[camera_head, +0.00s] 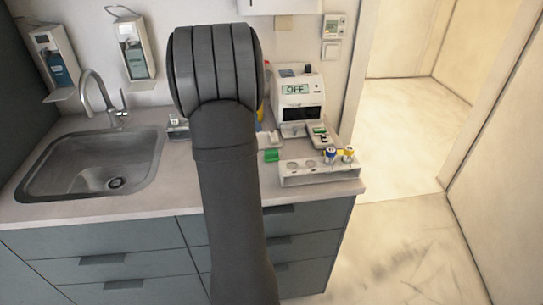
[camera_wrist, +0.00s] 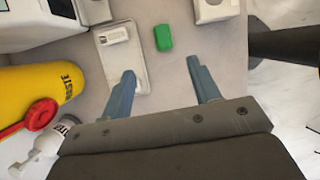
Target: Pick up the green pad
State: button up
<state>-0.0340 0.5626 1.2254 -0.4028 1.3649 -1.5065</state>
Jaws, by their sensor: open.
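The green pad (camera_head: 271,155) is a small green block on the countertop (camera_head: 222,180), left of the white rack, in the head view. In the wrist view the green pad (camera_wrist: 163,38) lies flat on the counter, beyond the fingertips and roughly between their lines. My gripper (camera_wrist: 168,82) is open and empty, its two blue-grey fingers apart and short of the pad in the picture. In the head view my own arm hides the gripper and part of the counter.
A white rack (camera_head: 318,172) with vials stands right of the pad. A white device (camera_wrist: 122,55) lies left of it. A yellow waste container (camera_wrist: 40,90) and a small white bottle (camera_wrist: 45,145) are at the left. An analyser reading OFF (camera_head: 298,98) stands behind; a sink (camera_head: 90,165) is left.

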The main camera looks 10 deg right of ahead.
send_near(272, 151)
jog(key=x, duration=0.4)
jog(key=shift+w+d+f, duration=0.2)
jog(key=shift+f, duration=0.1)
jog(key=shift+x, duration=2.75)
jog(key=shift+s+a, duration=0.1)
jog(key=shift+s, duration=0.1)
jog(key=shift+c, duration=0.3)
jog(key=c, duration=1)
